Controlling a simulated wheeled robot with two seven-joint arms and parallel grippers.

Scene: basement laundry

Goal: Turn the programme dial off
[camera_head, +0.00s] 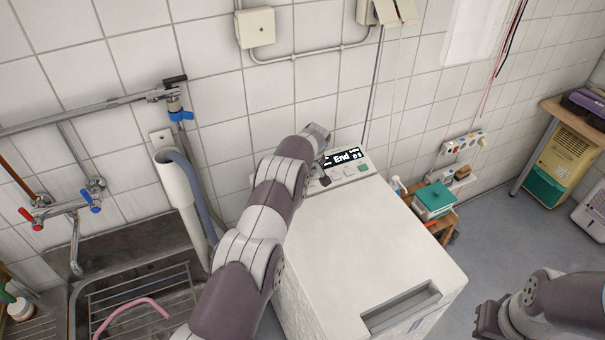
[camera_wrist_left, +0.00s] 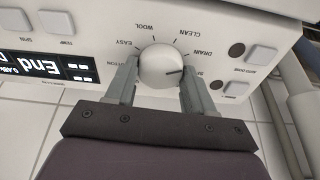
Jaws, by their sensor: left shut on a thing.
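The white programme dial (camera_wrist_left: 160,66) sits on the washing machine's control panel, with labels such as EASY, WOOL, CLEAN and DRAIN around it. My left gripper (camera_wrist_left: 158,85) has one finger on each side of the dial and is shut on it. The dial's dark mark points right, below DRAIN, towards a label partly hidden by a finger. In the head view my left gripper (camera_head: 322,172) is at the panel and hides the dial. The display (camera_head: 343,156) reads "End". My right gripper (camera_head: 488,318) is at the lower right, away from the machine; its fingers are not clear.
The white washing machine (camera_head: 345,240) stands against the tiled wall, its top clear. A metal sink (camera_head: 85,285) with a rack and pink hose is at the left. A small wooden shelf (camera_head: 440,219) with a green box is at the right, beside free floor.

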